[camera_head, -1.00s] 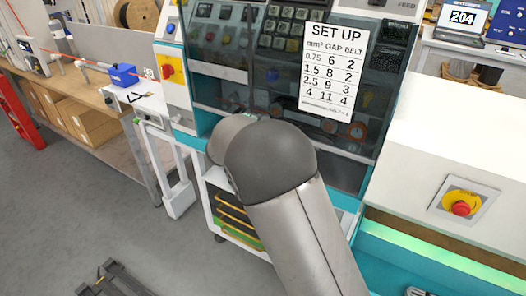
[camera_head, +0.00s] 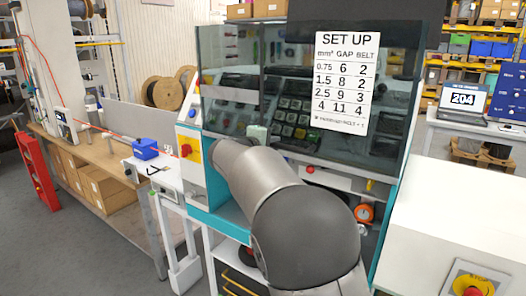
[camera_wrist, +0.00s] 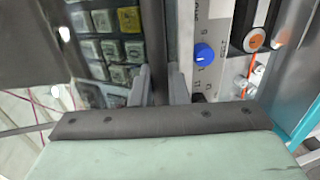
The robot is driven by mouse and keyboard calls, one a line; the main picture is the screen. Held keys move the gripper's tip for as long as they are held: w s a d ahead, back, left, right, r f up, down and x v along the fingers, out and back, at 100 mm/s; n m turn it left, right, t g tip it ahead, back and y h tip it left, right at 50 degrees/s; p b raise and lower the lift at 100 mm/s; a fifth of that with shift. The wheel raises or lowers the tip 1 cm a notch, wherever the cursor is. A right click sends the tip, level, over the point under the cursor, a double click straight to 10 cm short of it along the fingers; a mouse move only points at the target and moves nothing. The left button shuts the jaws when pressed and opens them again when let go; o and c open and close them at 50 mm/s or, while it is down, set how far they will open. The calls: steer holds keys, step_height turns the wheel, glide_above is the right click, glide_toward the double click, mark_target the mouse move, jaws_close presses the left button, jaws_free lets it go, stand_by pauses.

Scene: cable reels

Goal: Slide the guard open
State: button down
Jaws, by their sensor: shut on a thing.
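The guard (camera_head: 285,60) is a dark see-through panel on the front of the machine, with a white SET UP sheet (camera_head: 346,82) on it. It stands raised, and the lower part of the machine front shows uncovered below its bottom edge. My gripper (camera_head: 257,133) is at the guard's lower part, left of the sheet, partly hidden by my arm. In the wrist view, my gripper's two fingers (camera_wrist: 160,88) are closed around a dark bar (camera_wrist: 155,40) of the guard.
A red emergency button on yellow (camera_head: 188,149) is on the left post, another (camera_head: 470,285) on the white cabinet at right. A workbench (camera_head: 108,152) with a blue box (camera_head: 145,148) stands left. Floor at lower left is clear.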

steer(key=c, duration=1.5)
jaws_free()
steer(key=b+v, duration=0.4)
steer(key=v, duration=1.3)
steer(key=shift+s+a+b, duration=0.15)
steer(key=shift+a+b, duration=0.1)
steer(key=shift+b, duration=0.15)
steer(key=s+d+f+m+g+y, duration=0.2)
steer(key=s+d+f+g, duration=0.2)
steer(key=s+d+f, duration=0.35)
steer(key=s+d+f+m+g+y, duration=0.15)
steer(key=s+d+f+g, duration=0.3)
steer(key=d+f, duration=0.5)
steer(key=s+f+m+g+y, duration=0.1)
steer(key=s+f+m+y, duration=0.1)
steer(key=s+f, duration=0.2)
steer(key=s+f+m+g+y, duration=0.1)
steer(key=s+f+m, duration=0.1)
steer(key=s+f, duration=0.3)
steer(key=s+d+f+m+g+y, duration=0.1)
steer(key=s+f, duration=0.4)
steer(key=s, duration=0.5)
steer(key=shift+s+f+m+g+y, duration=0.15)
steer(key=shift+m+g+y, duration=0.1)
steer(key=shift+m+y, duration=0.25)
steer(key=shift+s+f+m+g+y, duration=0.1)
steer(key=shift+s+m+g+y, duration=0.1)
steer(key=shift+m+y, duration=0.25)
